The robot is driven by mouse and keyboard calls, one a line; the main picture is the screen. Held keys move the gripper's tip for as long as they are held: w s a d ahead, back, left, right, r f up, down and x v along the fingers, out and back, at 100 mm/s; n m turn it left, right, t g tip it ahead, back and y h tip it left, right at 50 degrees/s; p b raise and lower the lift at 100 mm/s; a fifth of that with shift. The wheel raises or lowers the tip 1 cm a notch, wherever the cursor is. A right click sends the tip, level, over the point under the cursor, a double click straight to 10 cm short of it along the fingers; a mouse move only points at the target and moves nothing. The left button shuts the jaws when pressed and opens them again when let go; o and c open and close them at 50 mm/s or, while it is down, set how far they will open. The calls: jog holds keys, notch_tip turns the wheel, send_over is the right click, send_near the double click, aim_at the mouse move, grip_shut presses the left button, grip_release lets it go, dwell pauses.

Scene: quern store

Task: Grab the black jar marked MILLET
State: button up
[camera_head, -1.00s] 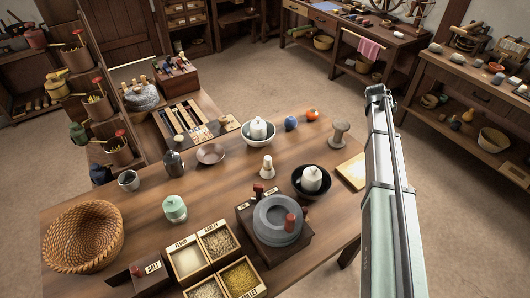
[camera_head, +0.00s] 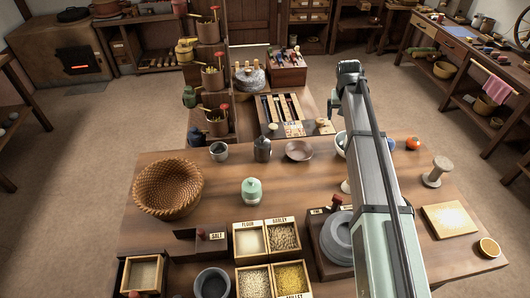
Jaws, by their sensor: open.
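A dark, near-black jar (camera_head: 262,148) with a narrow neck stands upright on the wooden table (camera_head: 290,190), between a small grey cup and a shallow brown bowl. No marking can be read on it. My arm (camera_head: 365,150) reaches up from the lower right to a dark end above the table's far side, to the right of the jar. I cannot make out the gripper's fingers. The jar is in full view, and nothing touches it.
A grey cup (camera_head: 218,151), a brown bowl (camera_head: 298,150) and a pale green jar (camera_head: 252,190) stand near the dark jar. Also here are a wicker basket (camera_head: 168,187), boxes of grain (camera_head: 282,237) and a stone quern (camera_head: 337,237). My arm hides part of a white bowl.

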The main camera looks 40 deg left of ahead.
jog(key=s+a+r+n+g, duration=0.2)
jog(key=s+a+r, duration=0.1)
jog(key=s+a, duration=0.8)
notch_tip(320, 180, up, 2)
jog(key=n+g, duration=0.1)
jog(key=n, duration=0.1)
send_over(262, 140)
jog(key=f, duration=0.9)
jog(key=w+f, duration=0.1)
jog(key=f, duration=0.3)
jog(key=shift+a+f, duration=0.2)
jog(key=shift+a, duration=0.1)
jog(key=shift+c, duration=0.2)
